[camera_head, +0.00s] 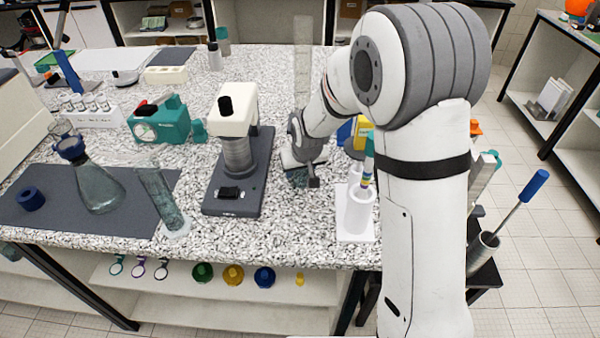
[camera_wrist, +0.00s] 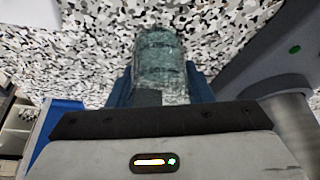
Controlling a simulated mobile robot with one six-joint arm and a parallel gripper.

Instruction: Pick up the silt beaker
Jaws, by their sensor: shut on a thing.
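The silt beaker, a clear greenish glass, shows in the wrist view (camera_wrist: 160,62) between the two blue fingers of my gripper (camera_wrist: 160,88). The fingers are shut on its sides. In the head view my gripper (camera_head: 302,176) is low over the speckled bench, just right of the sieve shaker (camera_head: 238,150). Only a bit of the beaker (camera_head: 296,178) shows there, mostly hidden by the gripper. I cannot tell whether its base touches the bench.
A white holder (camera_head: 358,210) with pens stands close right of my gripper. A tall clear cylinder (camera_head: 303,60) stands behind it. A flask (camera_head: 98,188) and a tilted glass cylinder (camera_head: 162,195) are at left. The bench front between shaker and holder is clear.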

